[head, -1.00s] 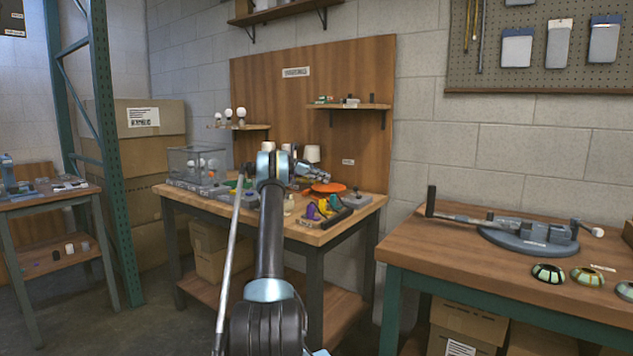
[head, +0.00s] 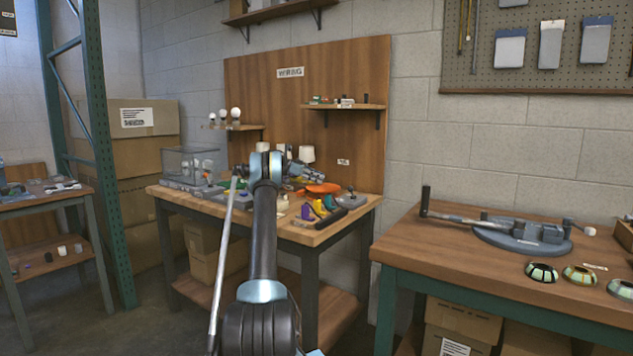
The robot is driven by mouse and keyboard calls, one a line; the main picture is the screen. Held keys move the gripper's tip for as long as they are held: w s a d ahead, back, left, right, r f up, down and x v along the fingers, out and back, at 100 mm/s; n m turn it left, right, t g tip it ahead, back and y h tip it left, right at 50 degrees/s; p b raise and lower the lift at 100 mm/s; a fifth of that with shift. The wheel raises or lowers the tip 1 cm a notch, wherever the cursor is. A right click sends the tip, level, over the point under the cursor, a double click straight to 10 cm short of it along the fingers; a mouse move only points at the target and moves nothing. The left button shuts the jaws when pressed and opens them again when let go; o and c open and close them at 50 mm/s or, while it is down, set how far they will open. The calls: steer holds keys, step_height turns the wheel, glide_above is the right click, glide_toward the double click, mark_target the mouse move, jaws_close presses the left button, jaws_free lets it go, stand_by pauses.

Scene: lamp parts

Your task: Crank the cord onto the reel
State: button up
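My gripper (head: 308,171) is small and partly hidden behind my own arm, above the middle bench. I cannot tell whether it is open or shut, or whether it touches anything. A flat orange piece (head: 322,189) lies on that bench just below it; it may belong to the cord or reel, but it is too small to tell. A small grey piece with a dark upright knob (head: 350,199) sits to its right, near the bench's right edge. No crank or cord can be made out clearly on this bench.
The wooden middle bench (head: 333,231) also holds yellow and purple pieces (head: 318,208), a clear box (head: 190,163) and a white lampshade (head: 307,154). The right table (head: 450,262) carries a grey fixture with a long rod (head: 520,232) and several striped domes (head: 541,272). Floor shows between the tables.

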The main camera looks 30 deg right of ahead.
steer(key=v, duration=1.2)
steer(key=shift+w, duration=0.15)
steer(key=shift+f, duration=0.15)
steer(key=c, duration=0.8)
steer(key=shift+r+n, duration=0.2)
steer(key=shift+n, duration=0.1)
jaws_close()
steer(key=s+a+r+n+t+y, duration=0.2)
steer(key=s+a+n+t, duration=0.4)
steer(key=s+t, duration=0.1)
steer(key=x, duration=0.9)
steer(key=shift+s+f, duration=0.1)
steer(key=shift+f, duration=0.25)
steer(key=d, duration=0.3)
steer(key=shift+w+f, duration=0.1)
steer(key=shift+w, duration=0.1)
steer(key=shift+d, duration=0.55)
